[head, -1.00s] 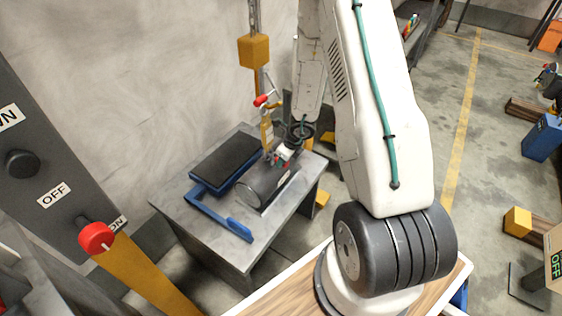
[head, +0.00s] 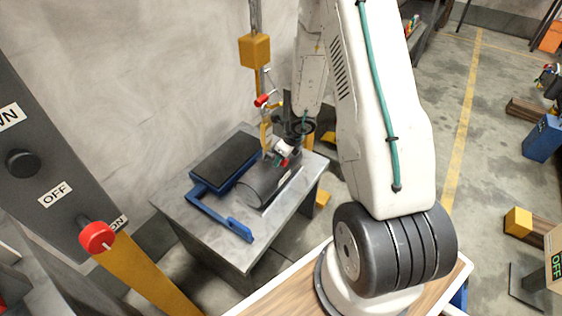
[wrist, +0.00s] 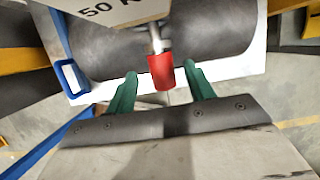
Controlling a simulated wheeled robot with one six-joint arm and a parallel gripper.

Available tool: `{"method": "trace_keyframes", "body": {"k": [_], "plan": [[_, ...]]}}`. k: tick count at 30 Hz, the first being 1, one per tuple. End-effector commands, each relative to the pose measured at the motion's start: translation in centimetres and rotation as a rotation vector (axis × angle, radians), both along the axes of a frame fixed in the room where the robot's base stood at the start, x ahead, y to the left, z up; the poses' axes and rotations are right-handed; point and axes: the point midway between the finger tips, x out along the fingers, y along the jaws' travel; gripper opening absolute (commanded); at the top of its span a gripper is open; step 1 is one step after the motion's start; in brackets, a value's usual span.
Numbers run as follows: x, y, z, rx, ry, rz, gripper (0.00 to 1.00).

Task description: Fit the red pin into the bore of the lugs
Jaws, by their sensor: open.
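The red pin (wrist: 161,72) has a red head and a silver shaft that runs up against a pale plate marked "50 K" (wrist: 115,8) in the wrist view. My gripper (wrist: 163,76) is open, with one green finger on each side of the red head and a gap visible on both sides. In the head view, a red part (head: 283,162) shows at my gripper, over the dark barrel (head: 263,187). Another red piece (head: 262,101) hangs higher, under the yellow block (head: 255,50). I cannot make out the lugs or their bore.
The barrel lies on a grey metal table (head: 205,225) beside a blue frame with a dark pad (head: 227,157). A control panel with a red knob (head: 97,237) stands at the left.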

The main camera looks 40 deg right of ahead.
Motion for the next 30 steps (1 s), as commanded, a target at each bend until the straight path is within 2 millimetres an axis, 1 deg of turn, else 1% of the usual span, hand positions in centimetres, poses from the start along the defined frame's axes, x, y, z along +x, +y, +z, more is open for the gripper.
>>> {"method": "trace_keyframes", "body": {"k": [1, 8, 10, 14, 21, 24, 27, 30], "plan": [[-0.3, -0.2, 0.7, -0.001, -0.002, -0.001, 0.53], [-1.3, -0.6, 3.4, -0.001, -0.001, -0.005, 0.53], [-2.6, -1.0, 3.1, 0.002, 0.003, -0.009, 0.53], [-4.7, -1.6, 3.1, 0.002, 0.003, -0.011, 0.53], [-9.2, -3.1, 3.1, 0.002, 0.003, -0.010, 0.53], [-10.8, -3.6, 3.1, 0.002, 0.003, -0.010, 0.53], [-11.8, -4.0, 3.1, 0.001, 0.001, -0.008, 0.53], [-12.4, -4.2, 3.1, 0.001, 0.000, -0.006, 0.53]]}}
